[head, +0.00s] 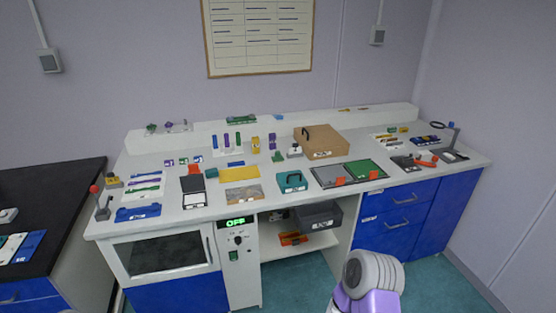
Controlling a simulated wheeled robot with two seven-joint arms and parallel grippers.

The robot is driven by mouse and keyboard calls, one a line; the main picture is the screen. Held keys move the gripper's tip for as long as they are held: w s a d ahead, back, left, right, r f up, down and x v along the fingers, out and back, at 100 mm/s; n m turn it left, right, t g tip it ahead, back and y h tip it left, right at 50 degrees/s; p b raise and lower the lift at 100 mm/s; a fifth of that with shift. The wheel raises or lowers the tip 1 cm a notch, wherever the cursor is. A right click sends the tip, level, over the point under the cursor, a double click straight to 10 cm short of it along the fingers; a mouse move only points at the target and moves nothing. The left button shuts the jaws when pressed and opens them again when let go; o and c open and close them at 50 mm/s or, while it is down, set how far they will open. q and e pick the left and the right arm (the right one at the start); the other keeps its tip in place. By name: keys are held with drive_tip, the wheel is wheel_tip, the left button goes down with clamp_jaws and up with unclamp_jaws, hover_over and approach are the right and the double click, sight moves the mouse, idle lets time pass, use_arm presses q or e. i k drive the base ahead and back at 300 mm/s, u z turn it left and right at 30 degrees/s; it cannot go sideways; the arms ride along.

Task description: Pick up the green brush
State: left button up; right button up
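I cannot tell for certain which item is the green brush at this size. Candidates in the head view are a small dark green item (277,156) on the bench right of centre, a slim upright green item (238,141) beside similar blue and purple ones, and a long green item (241,119) on the raised back ledge. All stand or lie apart from me. Neither of my grippers is in view; only a grey and purple part of my own body shows at the bottom right.
The white bench (225,212) is crowded with small tools and trays. A brown box (321,143) stands behind the green mat (365,171). A teal case (292,181) sits near the front edge. A black-topped table (50,205) is at left. Open floor lies in front.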

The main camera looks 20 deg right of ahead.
sight(278, 159)
drive_tip(key=z, duration=2.15)
drive_tip(key=i, duration=2.9)
drive_tip(key=u, duration=2.5)
